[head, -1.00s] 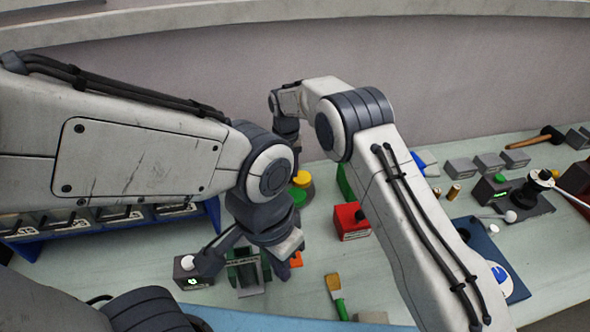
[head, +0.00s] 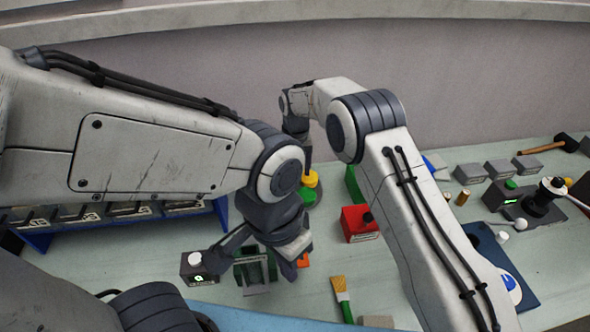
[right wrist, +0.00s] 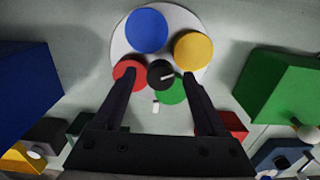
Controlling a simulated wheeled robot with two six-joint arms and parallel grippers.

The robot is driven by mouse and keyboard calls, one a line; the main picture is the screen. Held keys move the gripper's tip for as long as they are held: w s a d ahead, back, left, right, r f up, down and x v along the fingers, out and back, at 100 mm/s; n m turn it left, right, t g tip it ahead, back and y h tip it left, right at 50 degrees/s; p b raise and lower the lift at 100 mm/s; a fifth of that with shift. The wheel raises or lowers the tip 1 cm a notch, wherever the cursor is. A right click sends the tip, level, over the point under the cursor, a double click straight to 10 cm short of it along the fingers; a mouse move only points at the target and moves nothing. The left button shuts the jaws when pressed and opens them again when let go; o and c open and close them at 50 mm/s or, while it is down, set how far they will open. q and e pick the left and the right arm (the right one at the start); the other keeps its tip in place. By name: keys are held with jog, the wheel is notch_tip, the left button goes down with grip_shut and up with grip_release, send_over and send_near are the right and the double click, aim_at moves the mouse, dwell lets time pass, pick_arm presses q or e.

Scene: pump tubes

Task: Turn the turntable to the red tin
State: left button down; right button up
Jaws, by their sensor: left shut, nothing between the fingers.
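The turntable is a pale disc (right wrist: 126,47) in the right wrist view. It carries a blue tin (right wrist: 146,30), a yellow tin (right wrist: 193,48), a green tin (right wrist: 171,91) and a red tin (right wrist: 128,73) around a black hub (right wrist: 161,74) with a short white bar. My right gripper (right wrist: 160,76) is open, its fingers on either side of the hub and apart from it; the left finger partly covers the red tin. In the head view the yellow tin (head: 309,179) and green tin (head: 306,195) show beside my right wrist. My left gripper (head: 216,259) is shut and empty.
A small box with a white knob (head: 195,259) stands close to my left gripper. A red box (head: 357,223) stands right of the turntable. In the right wrist view a large blue block (right wrist: 25,85) and a green block (right wrist: 275,85) flank the disc. A small white mark (right wrist: 156,107) lies near it.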

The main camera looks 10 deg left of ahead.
jog(key=shift+r, duration=0.35)
notch_tip(320, 180, up, 10)
jog(key=b, duration=0.2)
jog(key=shift+f, duration=0.15)
